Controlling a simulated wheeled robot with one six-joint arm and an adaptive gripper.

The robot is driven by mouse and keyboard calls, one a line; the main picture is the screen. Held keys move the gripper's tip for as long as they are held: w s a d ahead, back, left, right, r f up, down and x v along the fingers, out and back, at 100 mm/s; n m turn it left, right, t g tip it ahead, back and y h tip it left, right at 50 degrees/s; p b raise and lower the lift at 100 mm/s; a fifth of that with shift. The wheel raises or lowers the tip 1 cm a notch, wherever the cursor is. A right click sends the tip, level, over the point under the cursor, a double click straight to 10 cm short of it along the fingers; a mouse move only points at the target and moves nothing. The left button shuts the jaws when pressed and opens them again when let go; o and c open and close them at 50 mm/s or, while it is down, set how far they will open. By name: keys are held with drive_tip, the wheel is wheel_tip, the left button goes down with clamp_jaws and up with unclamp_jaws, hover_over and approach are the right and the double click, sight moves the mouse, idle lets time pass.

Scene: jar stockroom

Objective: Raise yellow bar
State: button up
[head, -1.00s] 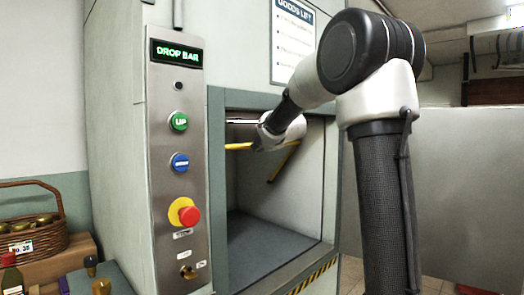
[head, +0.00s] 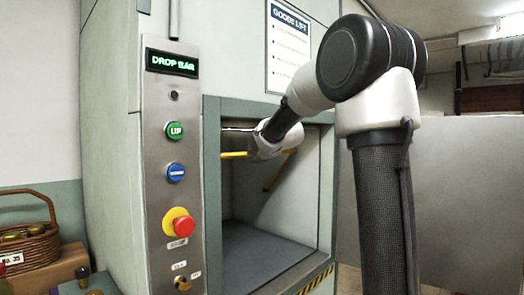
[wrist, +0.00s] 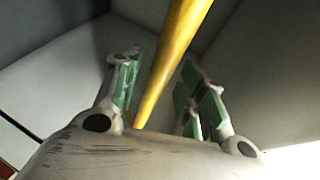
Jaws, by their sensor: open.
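The yellow bar (head: 234,155) runs across the upper part of the goods lift opening, with a slanting yellow arm (head: 279,171) on the right inside wall. In the wrist view the bar (wrist: 172,62) passes between the two green-padded fingers of my gripper (wrist: 160,95). My gripper is open, with a gap between the bar and the fingers on each side. In the head view my gripper (head: 262,150) is at the bar inside the opening, and its fingers are mostly hidden by my own arm.
The control panel (head: 172,250) left of the opening shows "DROP BAR" on its display (head: 172,62). It has a green UP button (head: 174,131), a blue button (head: 175,172) and a red stop knob (head: 184,227). A basket (head: 40,245) stands at far left. The lift floor (head: 255,250) is clear.

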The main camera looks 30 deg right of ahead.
drive_tip(key=v, duration=1)
drive_tip(key=shift+s+r, duration=0.15)
drive_tip(key=shift+s, duration=0.2)
drive_tip(key=s+a+f+n+g, duration=0.1)
drive_tip(key=s+f+n+g, duration=0.2)
drive_tip(key=s, duration=0.8)
drive_tip(key=s+a+f+n+g, duration=0.2)
drive_tip(key=s+f+n+g, duration=0.2)
drive_tip(key=s+f+n, duration=0.4)
drive_tip(key=s+a+f+n+g+y, duration=0.1)
drive_tip(key=s+f+n+g, duration=0.2)
drive_tip(key=s+f+n, duration=0.3)
drive_tip(key=s+f, duration=0.5)
drive_tip(key=s, duration=0.4)
drive_tip(key=shift+s+a+f, duration=0.2)
drive_tip(key=shift+s+a, duration=0.05)
drive_tip(key=shift+s, duration=0.05)
